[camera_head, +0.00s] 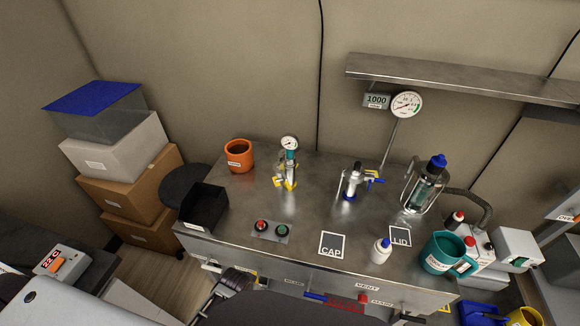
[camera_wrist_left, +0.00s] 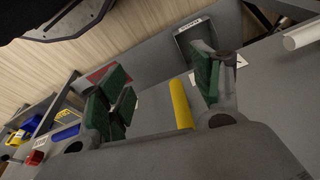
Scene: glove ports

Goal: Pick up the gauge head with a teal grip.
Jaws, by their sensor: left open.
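The gauge head stands upright toward the back of the metal bench in the head view, with a round white dial and a teal grip (camera_head: 291,156) below it. It sits on a metal stand with yellow parts (camera_head: 288,182). My left gripper (camera_head: 233,284) appears low in the head view, in front of the bench and well away from the gauge head. In the left wrist view my left gripper (camera_wrist_left: 165,88) is open, its green-padded fingers apart with nothing held. The gauge head cannot be made out there. My right gripper is not in view.
An orange pot (camera_head: 239,156) stands left of the gauge head, and a black bin (camera_head: 204,207) at the bench's left end. A metal valve fitting (camera_head: 354,180) and a glass vessel (camera_head: 422,188) stand to the right. A shelf (camera_head: 465,80) hangs above. The bench middle is mostly clear.

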